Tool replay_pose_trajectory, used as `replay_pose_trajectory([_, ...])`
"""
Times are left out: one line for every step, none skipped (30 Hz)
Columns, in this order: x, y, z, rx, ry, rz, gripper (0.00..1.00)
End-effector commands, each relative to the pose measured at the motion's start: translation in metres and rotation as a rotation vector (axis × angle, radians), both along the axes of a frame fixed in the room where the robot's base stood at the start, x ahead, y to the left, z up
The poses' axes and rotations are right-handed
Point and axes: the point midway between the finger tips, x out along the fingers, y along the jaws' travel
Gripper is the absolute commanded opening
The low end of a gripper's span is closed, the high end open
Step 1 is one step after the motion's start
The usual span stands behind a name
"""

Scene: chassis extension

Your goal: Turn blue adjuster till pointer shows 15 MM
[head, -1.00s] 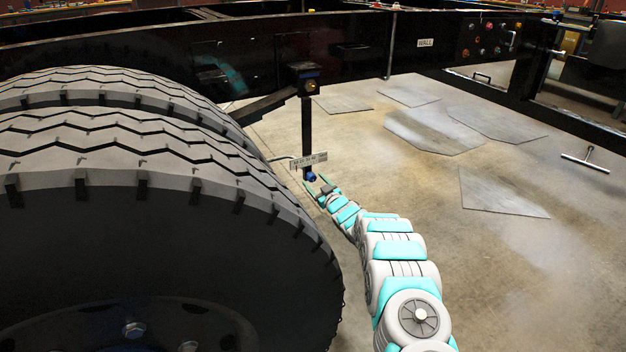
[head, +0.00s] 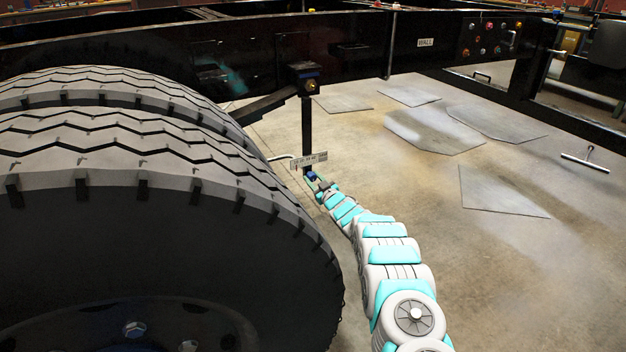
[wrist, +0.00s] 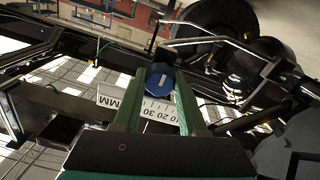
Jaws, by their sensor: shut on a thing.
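The blue adjuster (head: 311,175) is at the lower end of a black upright bar (head: 306,125) beside the big tyre. In the wrist view the adjuster (wrist: 160,79) is a round blue knob with a pale line on its face, between the tips of two green fingers. My gripper (head: 314,179), also in the wrist view (wrist: 160,84), is shut on it. The white scale plate (wrist: 155,112) reads MM with numbers 10, 20, 30, upside down. In the head view the plate (head: 309,161) is just above the adjuster. I cannot make out the pointer's reading.
Large tyres (head: 150,190) fill the left, close to my arm. A black chassis rail (head: 350,45) runs across above. Open concrete floor lies to the right, with flat plates (head: 500,190) and a T-shaped handle (head: 585,163).

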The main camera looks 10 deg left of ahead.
Motion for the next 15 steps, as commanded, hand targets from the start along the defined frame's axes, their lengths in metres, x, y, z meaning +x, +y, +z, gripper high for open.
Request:
replay_pose_trajectory([-0.0001,0.0001,0.0001,0.0,0.0,0.0,0.3])
replay_pose_trajectory([-0.0001,0.0001,0.0001,0.0,0.0,0.0,0.27])
replay_pose_trajectory([-0.0001,0.0001,0.0001,0.0,0.0,0.0,0.23])
replay_pose_trajectory([-0.0001,0.0001,0.0,0.0,0.0,0.0,0.19])
replay_pose_trajectory([-0.0001,0.0001,0.0,0.0,0.0,0.0,0.16])
replay_pose_trajectory([-0.0001,0.0001,0.0,0.0,0.0,0.0,0.11])
replay_pose_trajectory([-0.0001,0.0001,0.0,0.0,0.0,0.0,0.08])
replay_pose_trajectory([-0.0001,0.0001,0.0,0.0,0.0,0.0,0.05])
replay_pose_trajectory([-0.0001,0.0001,0.0,0.0,0.0,0.0,0.0])
replay_pose_trajectory([-0.0001,0.0002,0.0,0.0,0.0,0.0,0.0])
replay_pose_trajectory([-0.0001,0.0001,0.0,0.0,0.0,0.0,0.0])
replay_pose_trajectory([-0.0001,0.0002,-0.0001,0.0,0.0,0.0,0.0])
replay_pose_trajectory([-0.0001,0.0002,0.0,0.0,0.0,0.0,0.0])
replay_pose_trajectory([-0.0001,0.0002,0.0,0.0,0.0,0.0,0.0])
replay_pose_trajectory([-0.0001,0.0002,-0.0001,-0.001,-0.001,0.0,0.0])
